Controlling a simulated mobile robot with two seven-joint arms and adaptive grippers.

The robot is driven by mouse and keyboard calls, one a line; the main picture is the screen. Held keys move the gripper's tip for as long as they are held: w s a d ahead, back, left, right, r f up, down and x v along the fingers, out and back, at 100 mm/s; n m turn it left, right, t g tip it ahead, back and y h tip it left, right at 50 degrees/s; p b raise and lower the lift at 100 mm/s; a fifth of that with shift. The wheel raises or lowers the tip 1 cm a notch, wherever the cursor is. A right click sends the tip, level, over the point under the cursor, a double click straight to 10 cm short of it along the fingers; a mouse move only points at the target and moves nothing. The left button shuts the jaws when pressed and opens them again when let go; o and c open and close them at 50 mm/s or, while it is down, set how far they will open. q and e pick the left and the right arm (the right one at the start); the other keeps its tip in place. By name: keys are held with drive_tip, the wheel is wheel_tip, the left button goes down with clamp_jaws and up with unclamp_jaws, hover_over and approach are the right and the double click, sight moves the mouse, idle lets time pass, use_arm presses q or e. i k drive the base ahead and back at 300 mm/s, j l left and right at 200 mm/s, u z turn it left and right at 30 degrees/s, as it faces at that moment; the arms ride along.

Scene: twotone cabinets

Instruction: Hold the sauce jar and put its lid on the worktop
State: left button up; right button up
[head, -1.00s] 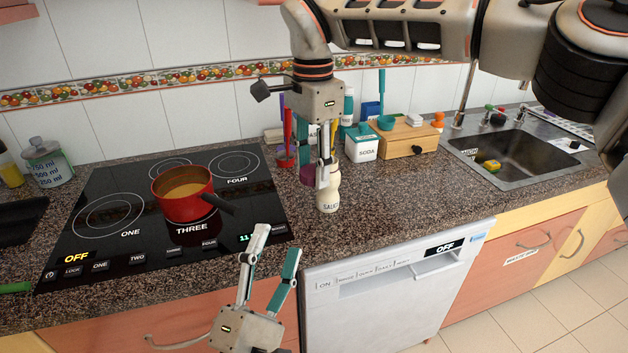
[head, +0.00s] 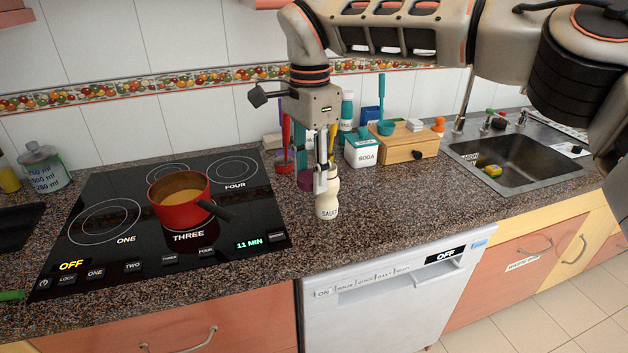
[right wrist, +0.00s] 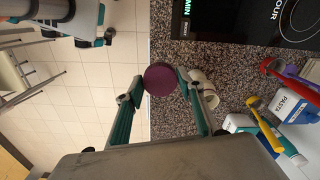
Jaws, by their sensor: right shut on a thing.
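The cream sauce jar (head: 327,208) stands upright on the worktop (head: 385,205), right of the hob, and its label faces me. My right gripper (head: 318,178) points down just above and beside it. In the right wrist view, its fingers (right wrist: 160,82) are shut on the round purple lid (right wrist: 160,77). The lid (head: 305,181) is off the jar, at the left of its top in the head view. The jar (right wrist: 208,90) lies outside the right-hand finger in the wrist view, partly hidden by it. The left gripper is out of the head view; a grey and teal part of mine (right wrist: 88,18) shows in the wrist view.
A red pot (head: 180,208) stands on the black hob (head: 110,195) at the left. A soda box (head: 361,152) and a wooden box (head: 405,142) stand behind the jar. The sink (head: 520,165) is at the right. Worktop is free between jar and sink.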

sight(327, 204)
drive_tip(key=i+l+u, duration=0.3)
drive_tip(key=l+u, duration=0.25)
drive_tip(key=i+l+u, duration=0.3)
drive_tip(key=l, duration=0.15)
drive_tip(key=l+u, duration=0.25)
drive_tip(key=l, duration=0.15)
